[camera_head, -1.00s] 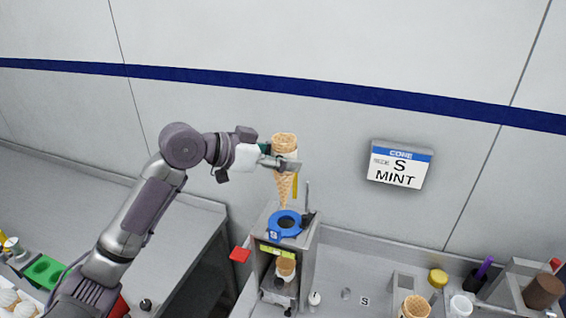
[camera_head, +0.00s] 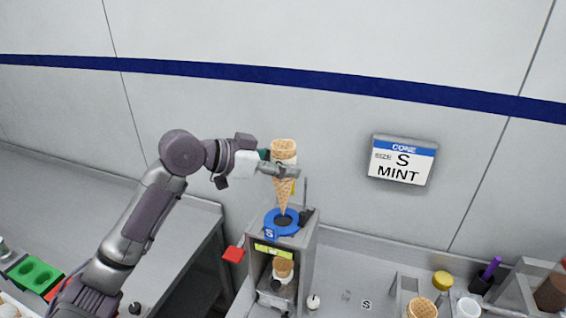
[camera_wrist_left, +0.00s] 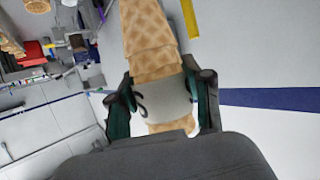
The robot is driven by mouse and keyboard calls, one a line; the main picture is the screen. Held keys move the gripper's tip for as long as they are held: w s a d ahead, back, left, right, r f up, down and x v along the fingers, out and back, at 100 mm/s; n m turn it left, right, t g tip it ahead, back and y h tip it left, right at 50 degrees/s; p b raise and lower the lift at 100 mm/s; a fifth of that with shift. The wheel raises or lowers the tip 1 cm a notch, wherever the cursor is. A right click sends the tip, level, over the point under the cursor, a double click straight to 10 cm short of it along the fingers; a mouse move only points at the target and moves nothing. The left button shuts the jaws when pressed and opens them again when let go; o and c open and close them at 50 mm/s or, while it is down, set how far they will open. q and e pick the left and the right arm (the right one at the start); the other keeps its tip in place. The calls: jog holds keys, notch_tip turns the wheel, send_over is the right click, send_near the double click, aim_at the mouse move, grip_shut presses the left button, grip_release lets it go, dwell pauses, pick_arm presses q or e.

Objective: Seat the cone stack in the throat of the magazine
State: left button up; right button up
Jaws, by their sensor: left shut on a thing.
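The cone stack (camera_head: 284,186) is a column of nested waffle cones held upright, tip down. My left gripper (camera_head: 284,170) is shut on it around its upper part. The stack and the fingers also show in the left wrist view, with the cones (camera_wrist_left: 150,35) between the two fingers (camera_wrist_left: 165,103). The magazine (camera_head: 290,245) is a grey metal housing with a blue ring marked S around its throat (camera_head: 283,221). The cone tip is right at the ring opening; whether it is just above or slightly inside, I cannot tell. My right gripper is not in view.
A thin post (camera_head: 306,192) stands behind the ring. A red tab (camera_head: 233,254) sticks out at the magazine's left. Another cone (camera_head: 283,268) sits inside the housing. A wall sign (camera_head: 402,161) reads S MINT. A waffle cone (camera_head: 421,308) stands at the lower right.

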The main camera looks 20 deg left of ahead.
aim_at(283, 205)
pick_arm(q)
notch_tip(283, 205, down, 4)
jog(key=b, duration=0.3)
jog(key=shift+f+b, duration=0.25)
jog(key=shift+b, duration=0.05)
notch_tip(283, 205, down, 4)
jog(key=b, duration=0.3)
jog(key=shift+b, duration=0.3)
jog(key=shift+f+b, duration=0.75)
jog(key=shift+f, duration=0.55)
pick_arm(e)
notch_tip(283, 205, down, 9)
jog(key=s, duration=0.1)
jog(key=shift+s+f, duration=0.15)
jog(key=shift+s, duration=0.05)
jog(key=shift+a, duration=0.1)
pick_arm(q)
jog(key=o, duration=0.9)
jog(key=shift+o, duration=0.2)
